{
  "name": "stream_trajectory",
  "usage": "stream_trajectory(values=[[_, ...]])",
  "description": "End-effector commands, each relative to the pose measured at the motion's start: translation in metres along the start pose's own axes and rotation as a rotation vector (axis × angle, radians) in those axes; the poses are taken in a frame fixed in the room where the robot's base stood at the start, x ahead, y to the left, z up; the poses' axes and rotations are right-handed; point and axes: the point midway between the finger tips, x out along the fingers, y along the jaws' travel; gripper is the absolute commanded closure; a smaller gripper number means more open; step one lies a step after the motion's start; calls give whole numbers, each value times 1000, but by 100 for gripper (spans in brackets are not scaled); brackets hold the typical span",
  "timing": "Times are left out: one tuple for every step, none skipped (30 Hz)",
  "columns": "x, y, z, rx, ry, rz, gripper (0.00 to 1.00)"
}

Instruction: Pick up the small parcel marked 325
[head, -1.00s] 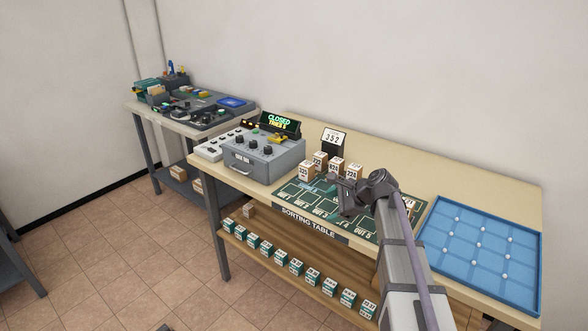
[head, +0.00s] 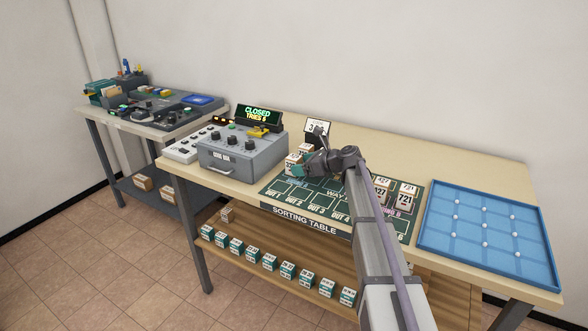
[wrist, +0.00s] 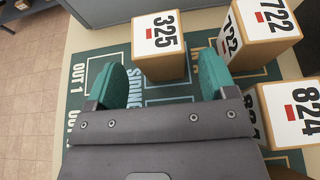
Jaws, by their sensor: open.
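The small parcel marked 325 (wrist: 160,52) stands upright on the green sorting mat (wrist: 88,122) in the wrist view, its white numbered top facing up. My gripper (wrist: 165,68) is open, with teal fingers spread wide. The parcel is just ahead of the fingers, its near end roughly between the tips; I cannot tell if they touch it. In the head view the parcel (head: 292,166) shows just left of my gripper (head: 312,162), which partly hides the group.
Parcels marked 722 (wrist: 265,32) and 824 (wrist: 290,112) stand close to the right of my right finger. A grey console (head: 240,158) is to the left. Parcels marked 721 (head: 406,195) and a blue tray (head: 430,240) are to the right.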

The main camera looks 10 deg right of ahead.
Motion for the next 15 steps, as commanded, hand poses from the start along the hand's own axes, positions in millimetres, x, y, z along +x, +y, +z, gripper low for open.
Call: stream_trajectory(values=[[12,-2,-6,-1,0,1,22],[18,-3,-7,-1,0,1,22],[26,-3,-8,-2,0,1,22],[32,-3,-7,-2,0,2,22],[36,-3,-6,-2,0,2,22],[40,-3,-5,-2,0,1,22],[41,-3,-5,-1,0,0,22],[42,-2,-4,-1,0,-1,22],[41,-2,-3,-1,0,-1,22],[41,-2,-3,-1,0,-1,22],[41,-2,-3,-1,0,-1,22],[40,-2,-3,-1,0,-1,22],[40,-2,-3,-1,0,-1,24],[40,-2,-3,-1,0,0,27],[40,-2,-3,-1,0,0,31]])
